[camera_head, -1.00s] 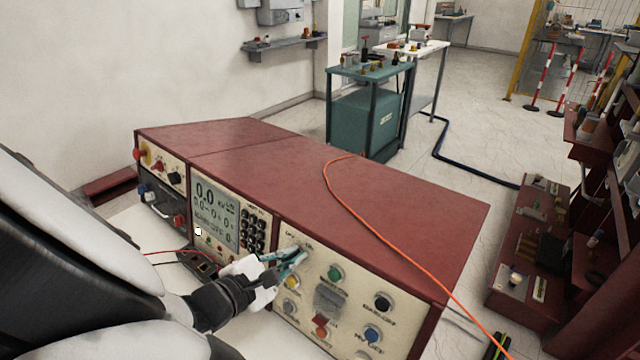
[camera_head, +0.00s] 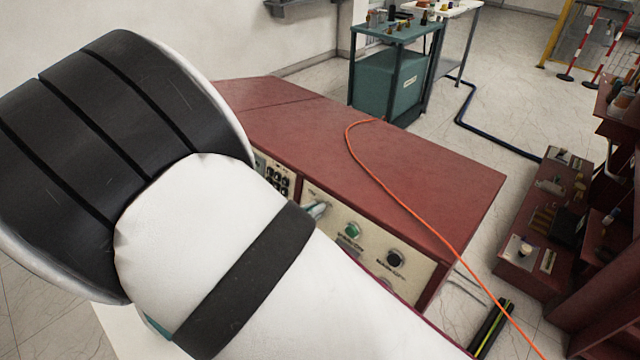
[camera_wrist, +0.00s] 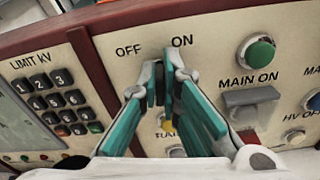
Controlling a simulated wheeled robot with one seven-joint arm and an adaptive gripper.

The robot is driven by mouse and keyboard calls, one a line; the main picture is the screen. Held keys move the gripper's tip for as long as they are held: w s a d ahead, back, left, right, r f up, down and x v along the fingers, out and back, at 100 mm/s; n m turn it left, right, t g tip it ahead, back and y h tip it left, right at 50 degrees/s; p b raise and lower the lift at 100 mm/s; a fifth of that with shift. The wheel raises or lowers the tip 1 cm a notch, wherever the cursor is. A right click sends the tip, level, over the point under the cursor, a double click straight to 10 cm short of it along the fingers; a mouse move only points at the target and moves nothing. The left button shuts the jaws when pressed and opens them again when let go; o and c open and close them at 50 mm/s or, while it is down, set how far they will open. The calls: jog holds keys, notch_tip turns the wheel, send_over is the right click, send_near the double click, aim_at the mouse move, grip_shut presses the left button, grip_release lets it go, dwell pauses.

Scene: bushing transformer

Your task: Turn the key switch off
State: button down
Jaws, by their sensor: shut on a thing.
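The key switch sits on the cream panel between the printed words OFF and ON, shown in the wrist view; the switch itself is mostly hidden behind the fingertips. My gripper (camera_wrist: 163,85) has its teal fingers shut on the key at that spot, with the tips close to the panel. In the head view only a bit of my gripper (camera_head: 317,210) shows at the panel's upper left, and my arm covers most of the panel. The red control console (camera_head: 420,185) carries this panel.
Right of the fingers are a green MAIN ON button (camera_wrist: 257,53) and a grey flap (camera_wrist: 250,100). Left is a black keypad (camera_wrist: 55,103). An orange cable (camera_head: 385,180) crosses the console top. A teal cart (camera_head: 385,85) stands behind.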

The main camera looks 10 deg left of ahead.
jog(key=n+p, duration=0.1)
jog(key=n, duration=0.4)
jog(key=shift+a+h, duration=0.1)
jog(key=shift+h, duration=0.2)
jog(key=n, duration=0.5)
jog(key=shift+w+a+f+n, duration=0.1)
jog(key=shift+a+n, duration=0.05)
jog(key=shift+n, duration=0.15)
jog(key=c, duration=1.8)
grip_release()
jog(key=v, duration=1.2)
jog(key=shift+a, duration=0.1)
jog(key=shift+w, duration=0.1)
